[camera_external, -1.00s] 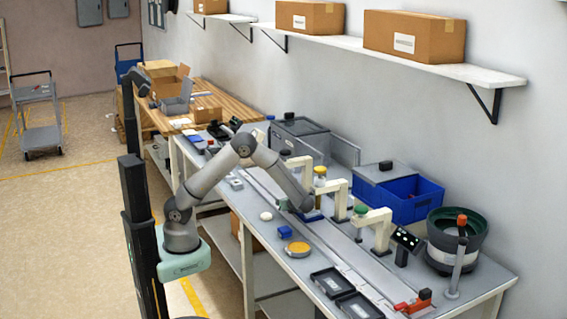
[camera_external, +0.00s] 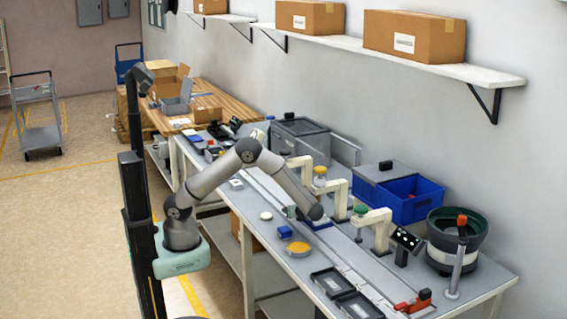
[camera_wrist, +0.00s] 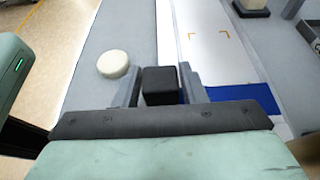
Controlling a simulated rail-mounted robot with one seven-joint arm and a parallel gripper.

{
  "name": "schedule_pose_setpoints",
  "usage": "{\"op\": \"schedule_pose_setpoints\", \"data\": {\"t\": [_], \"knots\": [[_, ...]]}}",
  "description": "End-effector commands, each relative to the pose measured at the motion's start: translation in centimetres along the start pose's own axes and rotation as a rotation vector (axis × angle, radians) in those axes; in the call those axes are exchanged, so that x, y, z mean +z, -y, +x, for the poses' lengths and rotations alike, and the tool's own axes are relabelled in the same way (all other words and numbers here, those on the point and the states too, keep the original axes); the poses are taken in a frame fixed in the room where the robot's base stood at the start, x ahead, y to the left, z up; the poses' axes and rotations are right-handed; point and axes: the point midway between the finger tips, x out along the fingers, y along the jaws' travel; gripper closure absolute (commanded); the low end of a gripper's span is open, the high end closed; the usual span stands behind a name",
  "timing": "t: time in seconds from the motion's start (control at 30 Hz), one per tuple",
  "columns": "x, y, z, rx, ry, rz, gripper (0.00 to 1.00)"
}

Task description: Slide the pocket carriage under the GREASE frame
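My gripper (camera_wrist: 161,72) is low over the bench track in the wrist view. Its two grey fingers stand on either side of a black block (camera_wrist: 160,86). The right finger looks close against the block; I cannot tell whether both fingers press on it. To the right is a blue piece (camera_wrist: 240,97) beside a white plate (camera_wrist: 214,45) with yellow corner marks, seemingly the pocket carriage. In the external view its blue part (camera_external: 318,224) shows partly behind my wrist. Cream frames stand over the track, one with a yellow cap (camera_external: 320,170), one with a green cap (camera_external: 361,210). No GREASE label is readable.
A round white disc (camera_wrist: 113,64) lies left of the fingers. A blue bin (camera_external: 418,202) and bowl feeder (camera_external: 455,240) stand at the back right.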

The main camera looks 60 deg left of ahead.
Motion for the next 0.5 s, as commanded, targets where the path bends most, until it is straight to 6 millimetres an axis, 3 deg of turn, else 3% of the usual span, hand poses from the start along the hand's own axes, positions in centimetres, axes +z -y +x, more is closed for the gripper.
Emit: {"op": "schedule_pose_setpoints", "data": {"t": [0.33, 0.5], "knots": [[0.0, 0.0, -0.1, -0.002, 0.0, 0.0, 0.47], [-0.1, 0.1, -1.7, -0.005, -0.001, -0.001, 0.47]]}}
